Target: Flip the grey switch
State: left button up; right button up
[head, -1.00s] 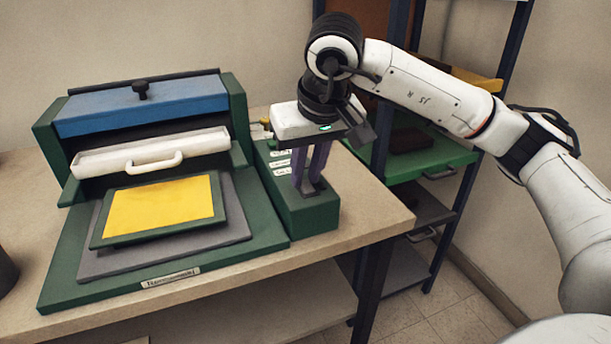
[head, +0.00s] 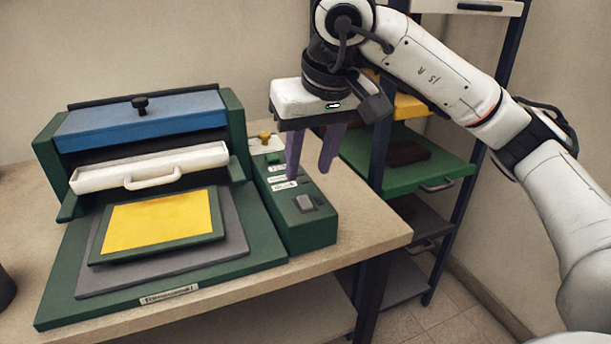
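The grey switch (head: 305,203) sits on top of the green control box (head: 312,232), near its front end. It is a small grey block and looks tilted, though its exact position is hard to tell. My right gripper (head: 309,175) hangs above the box, its two purple fingers pointing down and spread apart with nothing between them. The fingertips are above and behind the switch, clear of it. My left gripper does not show in the head view.
A green press with a blue top (head: 140,112), a white handled drawer (head: 150,167) and a yellow plate (head: 158,222) stands left of the box. A shelf rack (head: 425,165) stands at the right.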

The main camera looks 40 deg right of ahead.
jog(key=v, duration=0.3)
jog(key=shift+s+r, duration=0.15)
jog(key=shift+r, duration=0.15)
dwell(0.3)
